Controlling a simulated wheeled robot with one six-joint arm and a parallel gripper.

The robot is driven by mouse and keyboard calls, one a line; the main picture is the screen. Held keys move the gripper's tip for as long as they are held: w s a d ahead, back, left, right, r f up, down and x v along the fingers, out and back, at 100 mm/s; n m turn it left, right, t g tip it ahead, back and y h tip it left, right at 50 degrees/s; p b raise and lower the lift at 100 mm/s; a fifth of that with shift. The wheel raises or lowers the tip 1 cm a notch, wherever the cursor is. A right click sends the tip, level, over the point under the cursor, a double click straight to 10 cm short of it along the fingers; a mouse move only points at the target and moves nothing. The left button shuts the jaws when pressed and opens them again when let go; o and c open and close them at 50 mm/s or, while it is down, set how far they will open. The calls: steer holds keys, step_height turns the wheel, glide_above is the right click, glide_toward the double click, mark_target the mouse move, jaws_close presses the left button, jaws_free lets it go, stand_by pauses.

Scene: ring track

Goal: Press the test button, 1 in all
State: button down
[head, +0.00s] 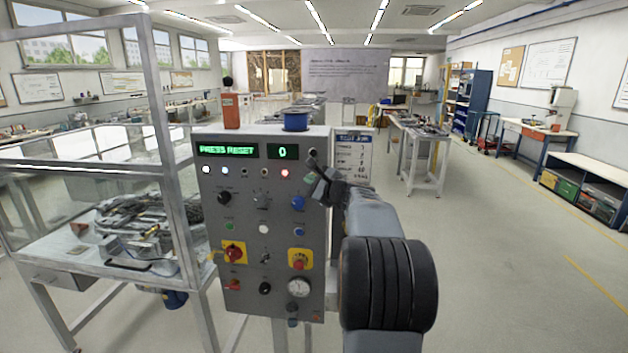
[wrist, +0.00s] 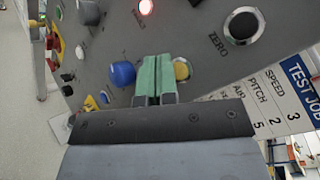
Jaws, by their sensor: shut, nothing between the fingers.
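The grey control panel (head: 246,254) stands in front of me, its display (head: 226,150) reading "PRESS RESET" and a second one (head: 283,152) reading 0. No label reading "test" is legible, so I cannot tell which button is the test button. My gripper (head: 313,166) is at the panel's upper right. In the wrist view its green fingers (wrist: 155,76) are shut and empty, between a blue knob (wrist: 122,73) and a partly covered yellow button (wrist: 183,69). I cannot tell whether they touch the panel. A black button labelled ZERO (wrist: 242,25) is up and right.
A red lamp (head: 284,173) is lit. A job card (head: 353,157) hangs at the panel's right edge.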

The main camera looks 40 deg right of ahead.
steer(key=shift+s+a+b, duration=1.6)
steer(key=shift+s+a, duration=0.15)
steer(key=shift+s, duration=0.05)
